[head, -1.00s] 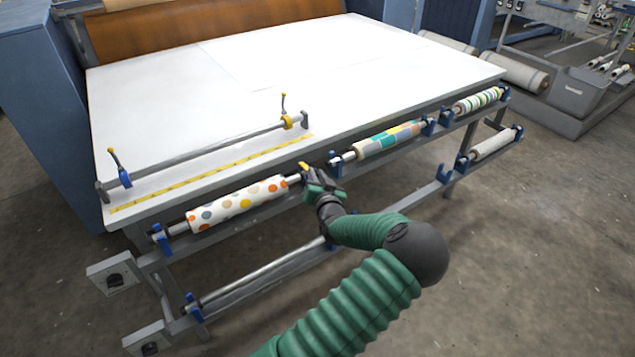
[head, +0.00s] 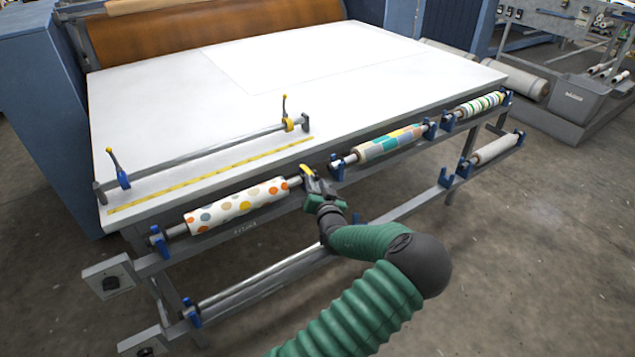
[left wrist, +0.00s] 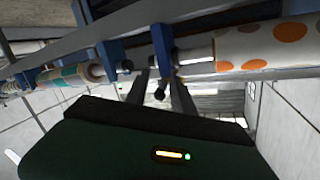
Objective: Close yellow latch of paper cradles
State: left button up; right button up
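The polka-dot paper roll (head: 237,206) lies in a cradle along the table's front edge. A yellow latch (head: 307,170) shows at the roll's right end, just by my left gripper (head: 317,182). In the left wrist view, my left gripper (left wrist: 160,92) has its two fingers apart, with a small dark knob (left wrist: 160,94) between them in the picture. I cannot tell whether they touch it. Blue cradle brackets (left wrist: 162,48) stand just beyond the fingers. The gripper partly hides the bracket at the roll's right end in the head view. My right gripper is not in view.
A teal patchwork roll (head: 390,145) and a striped roll (head: 480,104) lie farther right on the upper rail. A bare lower bar (head: 255,277) runs below. The white table (head: 300,70) carries a measuring bar (head: 205,150). Open floor lies in front.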

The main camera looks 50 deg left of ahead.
pick_arm(q)
jog(key=shift+r, duration=0.45)
jog(key=p+v, duration=0.5)
jog(key=v, duration=1.1)
jog(key=shift+d+f+p, duration=0.25)
jog(key=shift+d+p, duration=0.1)
jog(key=shift+p, duration=0.05)
jog(key=shift+s, duration=0.1)
